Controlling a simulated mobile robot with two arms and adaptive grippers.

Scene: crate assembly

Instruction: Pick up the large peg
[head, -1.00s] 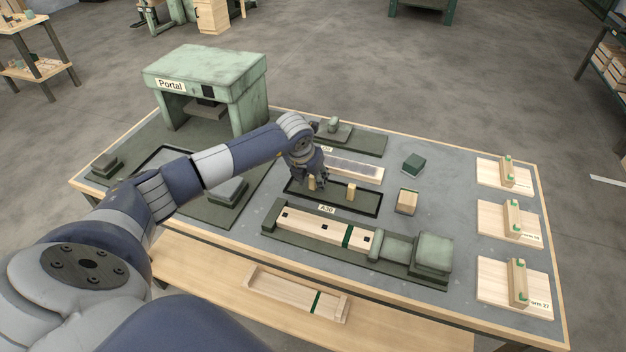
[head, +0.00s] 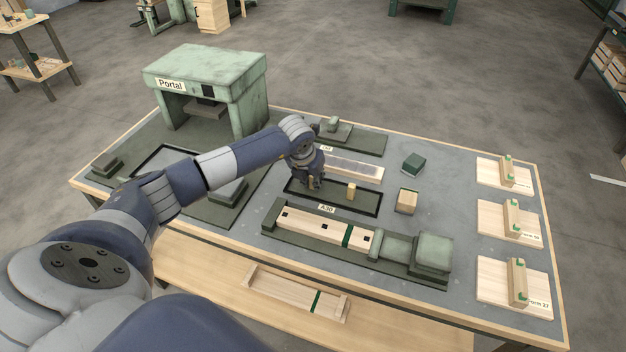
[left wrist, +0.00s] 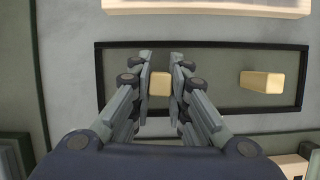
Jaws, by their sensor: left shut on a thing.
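Two light wooden pegs are in the black-rimmed tray (head: 335,208) in the middle of the table. My left gripper (head: 311,184) is down in the left part of the tray. In the left wrist view its fingers (left wrist: 160,80) are shut on one peg (left wrist: 159,84), which the gripper mostly hides in the head view. The other peg (head: 351,191) stands free to the right in the tray, and it also shows in the left wrist view (left wrist: 262,82). I cannot tell which peg is larger. My right gripper is not in view.
A green vise-like fixture (head: 432,252) holding a long wooden piece (head: 315,229) lies in front of the tray. A wooden block (head: 407,202) and a green block (head: 413,163) stand to the right. The green portal (head: 208,75) stands back left.

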